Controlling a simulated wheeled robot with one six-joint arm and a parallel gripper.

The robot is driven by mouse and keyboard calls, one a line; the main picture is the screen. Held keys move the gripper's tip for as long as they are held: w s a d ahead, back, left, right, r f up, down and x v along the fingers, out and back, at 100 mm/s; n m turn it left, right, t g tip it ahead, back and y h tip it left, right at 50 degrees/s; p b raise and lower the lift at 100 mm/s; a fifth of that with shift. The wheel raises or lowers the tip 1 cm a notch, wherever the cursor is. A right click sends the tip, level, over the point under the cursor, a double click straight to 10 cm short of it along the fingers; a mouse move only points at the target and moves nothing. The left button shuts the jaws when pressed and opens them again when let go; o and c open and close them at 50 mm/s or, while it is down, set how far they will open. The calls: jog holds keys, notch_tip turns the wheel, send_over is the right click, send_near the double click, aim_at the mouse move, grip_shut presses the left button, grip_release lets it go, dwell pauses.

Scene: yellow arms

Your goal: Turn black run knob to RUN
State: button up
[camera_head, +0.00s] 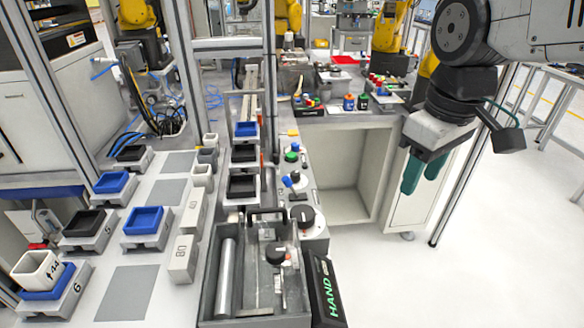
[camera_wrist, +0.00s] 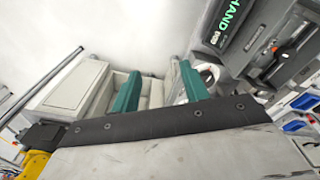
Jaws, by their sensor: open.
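The control panel (camera_head: 309,205) runs along the right side of the central station in the head view. It carries a black knob on a pale round dial (camera_head: 303,217). A second black knob (camera_head: 275,255) is nearer the front, and a smaller black part (camera_head: 300,185) is farther back. I cannot read which one is marked RUN. My gripper (camera_head: 423,178) has two teal fingers, apart and empty. It hangs over the floor right of the panel, touching nothing. In the wrist view, my fingers (camera_wrist: 160,82) stand apart, with a pale ring partly hidden behind the right one.
A green-lit HAND sign (camera_head: 330,295) stands at the panel's front right. A green button (camera_head: 291,156) and a blue-handled control (camera_head: 291,181) sit farther back. A grey tray with a metal cylinder (camera_head: 227,275) lies left. Open floor (camera_head: 400,285) is at right; an upright post stands beyond my gripper.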

jog(key=w+a+f+n, duration=0.1)
jog(key=w+a+n, duration=0.25)
jog(key=w, duration=0.35)
jog(key=w+a+n, duration=0.3)
jog(key=w+n, duration=0.1)
jog(key=w, duration=0.2)
jog(key=n+g, duration=0.1)
jog(key=n, duration=0.6)
send_near(295, 173)
jog(key=shift+s+d+f, duration=0.2)
jog(key=shift+s+d, duration=0.05)
jog(key=shift+d, duration=0.05)
jog(key=shift+w+a+f, duration=0.2)
jog(key=shift+f, duration=0.05)
jog(key=shift+n, duration=0.25)
notch_tip(295, 173, down, 8)
jog(key=shift+r, duration=0.15)
grip_shut()
